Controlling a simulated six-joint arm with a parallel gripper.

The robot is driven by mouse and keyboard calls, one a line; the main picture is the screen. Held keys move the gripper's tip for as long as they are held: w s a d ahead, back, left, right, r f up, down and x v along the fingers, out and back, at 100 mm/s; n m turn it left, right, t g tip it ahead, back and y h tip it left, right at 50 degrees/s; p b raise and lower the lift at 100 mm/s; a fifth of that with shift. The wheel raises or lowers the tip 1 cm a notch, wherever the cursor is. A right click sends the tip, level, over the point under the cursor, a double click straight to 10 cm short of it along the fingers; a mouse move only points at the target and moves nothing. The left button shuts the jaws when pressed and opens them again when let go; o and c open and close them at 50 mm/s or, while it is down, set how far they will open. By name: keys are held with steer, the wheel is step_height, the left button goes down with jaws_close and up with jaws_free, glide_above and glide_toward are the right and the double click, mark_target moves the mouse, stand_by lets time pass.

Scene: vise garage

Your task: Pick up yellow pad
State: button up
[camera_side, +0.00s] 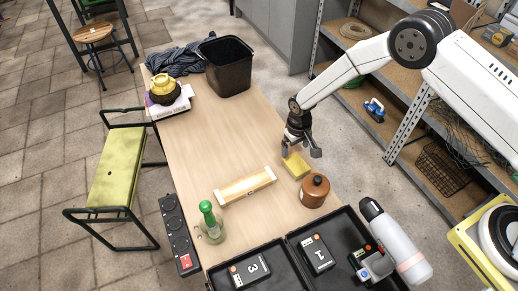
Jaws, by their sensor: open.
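The yellow pad (297,166) is a small yellow block lying on the wooden table (200,140), near its right edge and just left of a brown pot. My gripper (301,152) reaches down from the upper right and is open, with its fingers at the pad's far side. One finger hangs to the left and one to the right of the pad's upper end. I cannot tell whether either finger touches the pad.
A brown lidded pot (314,191) stands close to the pad. Black trays (283,243) hold numbered items at the front. A black bin (228,66) stands at the back. The table's middle is clear.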

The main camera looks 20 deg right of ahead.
mark_target(294, 161)
steer(key=shift+f, duration=0.65)
steer(key=shift+s+f, duration=0.15)
steer(key=shift+f, duration=2.5)
steer(key=c, duration=0.9)
steer(key=shift+c, duration=0.2)
steer(key=shift+r, duration=0.1)
step_height(294, 161, up, 10)
